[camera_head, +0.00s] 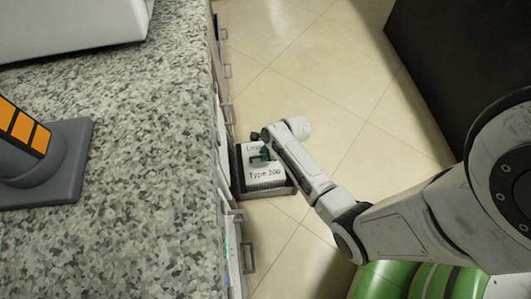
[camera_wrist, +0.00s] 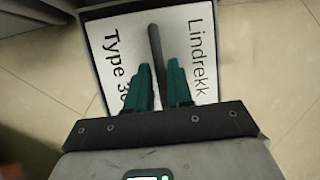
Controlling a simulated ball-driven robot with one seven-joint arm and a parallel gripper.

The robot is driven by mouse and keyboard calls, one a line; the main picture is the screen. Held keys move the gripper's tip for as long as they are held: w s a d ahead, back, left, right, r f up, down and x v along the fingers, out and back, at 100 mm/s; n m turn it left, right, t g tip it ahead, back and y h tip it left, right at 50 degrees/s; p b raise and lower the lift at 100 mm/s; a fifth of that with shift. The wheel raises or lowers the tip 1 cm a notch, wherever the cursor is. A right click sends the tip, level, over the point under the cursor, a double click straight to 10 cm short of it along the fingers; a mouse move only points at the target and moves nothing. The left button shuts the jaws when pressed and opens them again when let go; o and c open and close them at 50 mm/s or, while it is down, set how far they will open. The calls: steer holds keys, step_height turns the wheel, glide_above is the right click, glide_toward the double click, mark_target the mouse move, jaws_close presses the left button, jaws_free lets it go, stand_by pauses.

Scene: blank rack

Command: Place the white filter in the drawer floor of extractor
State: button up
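The white filter (camera_head: 265,175) is a flat square block with a black label reading "Type 300". It sits within the dark walls of the pulled-out extractor drawer (camera_head: 292,188). In the wrist view the filter's white top (camera_wrist: 205,30) fills the upper middle, with a dark bar handle (camera_wrist: 156,42) across it. My gripper (camera_wrist: 160,72) is above the filter, its two teal fingers on either side of the handle. Whether the fingers press on the handle or stand just clear of it is not plain. In the head view my wrist partly hides the handle. The filter's underside is hidden.
A speckled stone counter (camera_head: 130,190) runs along the left, with cabinet fronts and handles below its edge. A grey stand with an orange panel (camera_head: 22,130) is on it. Tiled floor (camera_head: 300,60) is open beyond the drawer. A dark block (camera_head: 440,60) stands at the upper right.

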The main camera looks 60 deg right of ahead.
steer(key=shift+o, duration=1.3)
steer(key=shift+s+r, duration=0.1)
steer(key=shift+r, duration=0.35)
steer(key=p+v, duration=0.7)
steer(key=v, duration=0.4)
steer(key=s+a+r+n+g+h, duration=0.1)
steer(key=s+a+r+n, duration=0.3)
steer(key=n, duration=0.9)
steer(key=s+a+r+n+g, duration=0.2)
steer(key=s+a+r+n, duration=0.2)
steer(key=a+r+n, duration=0.5)
steer(key=shift+s+r+n+g+h, duration=0.35)
steer(key=shift+r+n, duration=0.35)
steer(key=shift+n, duration=2.1)
steer(key=shift+r, duration=0.1)
